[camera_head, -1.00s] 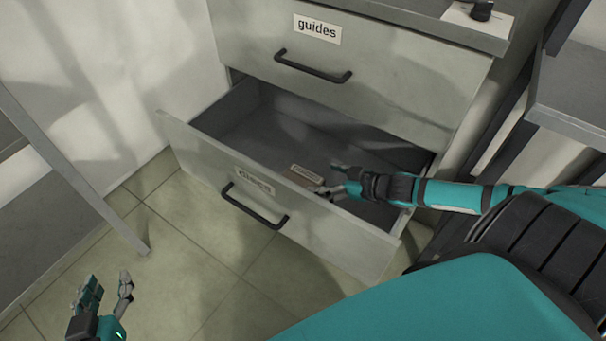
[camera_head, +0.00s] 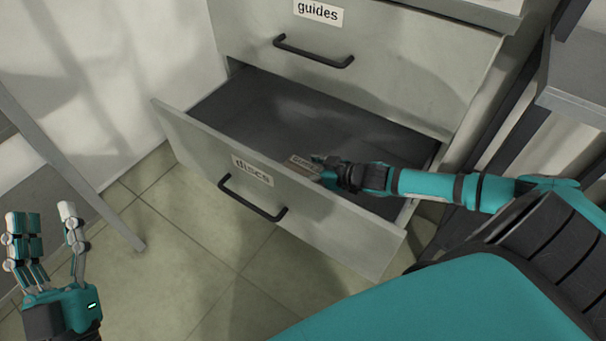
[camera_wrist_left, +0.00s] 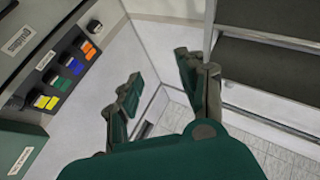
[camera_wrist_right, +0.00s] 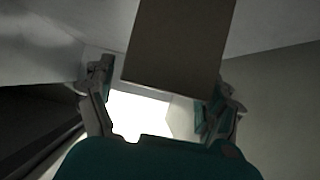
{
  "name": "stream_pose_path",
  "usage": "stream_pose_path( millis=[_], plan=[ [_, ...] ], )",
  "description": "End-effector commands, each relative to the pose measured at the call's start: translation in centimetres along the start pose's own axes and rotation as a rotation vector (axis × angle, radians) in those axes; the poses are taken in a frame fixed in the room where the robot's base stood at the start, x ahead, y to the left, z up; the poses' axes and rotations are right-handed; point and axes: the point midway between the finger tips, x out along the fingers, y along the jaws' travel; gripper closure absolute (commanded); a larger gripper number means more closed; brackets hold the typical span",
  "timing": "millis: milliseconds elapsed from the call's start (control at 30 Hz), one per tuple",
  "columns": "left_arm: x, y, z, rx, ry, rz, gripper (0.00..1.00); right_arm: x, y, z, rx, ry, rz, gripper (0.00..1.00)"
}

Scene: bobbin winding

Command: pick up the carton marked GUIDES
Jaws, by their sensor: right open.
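The small brown carton (camera_head: 304,167) with a pale label, partly readable as GUIDES, is inside the open lower drawer (camera_head: 180,135), near its front panel. My right gripper (camera_head: 326,170) reaches into the drawer at the carton's right end and hides part of it. In the right wrist view the carton (camera_wrist_right: 180,45) stands out ahead between the two spread fingers; the right gripper (camera_wrist_right: 162,88) is open, and contact cannot be made out. My left gripper (camera_head: 48,232) is open and empty above the floor at the lower left; it also shows in the left wrist view (camera_wrist_left: 160,88).
The lower drawer's front carries a "discs" label (camera_head: 252,170) and a dark handle (camera_head: 250,200). The closed upper drawer (camera_head: 400,65) is labelled "guides". A grey shelf unit (camera_head: 75,165) stands left. The drawer's back part is empty.

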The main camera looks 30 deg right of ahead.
Motion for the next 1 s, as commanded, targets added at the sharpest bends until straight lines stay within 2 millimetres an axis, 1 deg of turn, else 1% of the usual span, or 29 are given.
stream_pose_path(
  millis=[33,100,200,467,933,1000],
  plan=[
    [-0.1,0.1,-0.6,-0.002,0.044,0.002,0.60,0.6,0.1,0.1,0.000,0.002,0.001,0.13],
    [-0.2,0.2,-1.5,-0.004,0.097,0.004,0.60,1.0,0.0,0.1,0.000,0.001,0.001,0.13],
    [-0.2,0.3,-2.3,-0.006,0.138,0.006,0.60,1.2,0.0,0.0,0.000,0.000,0.001,0.13],
    [-0.2,0.3,-2.6,-0.006,0.150,0.006,0.60,1.3,0.0,0.0,0.000,-0.001,0.000,0.13],
    [-0.2,0.3,-2.5,-0.005,0.149,0.006,0.60,1.2,0.0,0.0,0.000,-0.001,0.000,0.75],
    [-0.2,0.3,-2.5,-0.005,0.149,0.006,0.60,1.2,0.0,-0.1,0.000,0.000,0.000,0.76]
  ],
)
